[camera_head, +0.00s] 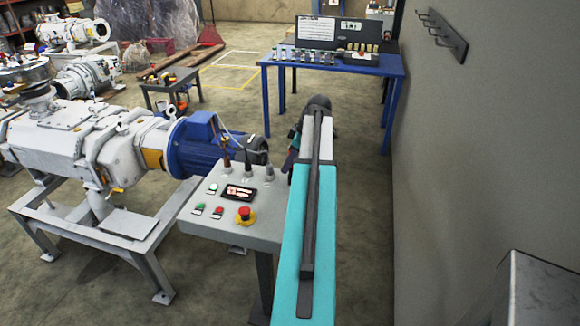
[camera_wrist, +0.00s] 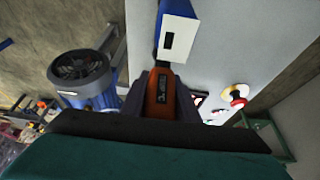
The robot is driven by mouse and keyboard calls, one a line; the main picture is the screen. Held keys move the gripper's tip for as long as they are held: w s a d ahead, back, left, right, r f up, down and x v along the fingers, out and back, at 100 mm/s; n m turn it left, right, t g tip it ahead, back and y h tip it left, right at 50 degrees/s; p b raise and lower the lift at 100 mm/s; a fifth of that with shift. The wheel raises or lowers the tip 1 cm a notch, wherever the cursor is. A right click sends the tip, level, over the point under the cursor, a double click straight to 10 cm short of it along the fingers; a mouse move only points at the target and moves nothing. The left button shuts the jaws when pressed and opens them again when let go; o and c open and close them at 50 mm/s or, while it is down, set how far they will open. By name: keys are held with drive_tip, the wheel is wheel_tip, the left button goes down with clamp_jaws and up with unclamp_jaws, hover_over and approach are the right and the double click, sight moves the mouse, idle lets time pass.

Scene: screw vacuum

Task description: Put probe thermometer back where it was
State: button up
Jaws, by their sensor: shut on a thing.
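In the wrist view my gripper (camera_wrist: 160,108) is shut on an orange-red handheld device with a dark display-like panel, which looks like the probe thermometer (camera_wrist: 161,88). Its lower end is hidden behind my gripper. A blue piece with a white face and dark slot (camera_wrist: 177,38) is just beyond its upper end; I cannot tell whether they touch. The grey surface of the control panel lies behind them.
The control panel (camera_head: 215,228) has buttons and a red emergency stop (camera_head: 245,213). The pump with its blue motor (camera_head: 198,146) stands left of it. A blue workbench (camera_head: 330,68) with tools stands at the back. A wall (camera_head: 490,150) with a hook rack (camera_head: 440,35) bounds the right.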

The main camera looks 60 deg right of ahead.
drive_tip(key=shift+s+a+f+p, duration=0.15)
drive_tip(key=shift+f+p, duration=0.05)
drive_tip(key=shift+f, duration=0.5)
drive_tip(key=shift+s+a+f+p, duration=0.1)
drive_tip(key=shift+f+p, duration=0.1)
drive_tip(key=shift+f, duration=0.5)
clamp_jaws()
drive_tip(key=o, duration=0.9)
unclamp_jaws()
drive_tip(key=shift+w+d+f, duration=0.1)
drive_tip(key=shift+c, duration=0.2)
drive_tip(key=shift+o, duration=0.9)
drive_tip(key=shift+w+d+f, duration=0.1)
drive_tip(key=shift+d, duration=0.05)
drive_tip(key=shift+r, duration=0.2)
drive_tip(key=shift+r, duration=0.1)
drive_tip(key=shift+r, duration=0.3)
drive_tip(key=b+v, duration=0.2)
drive_tip(key=v, duration=0.9)
drive_tip(key=shift+r+b, duration=0.25)
drive_tip(key=shift+b, duration=0.15)
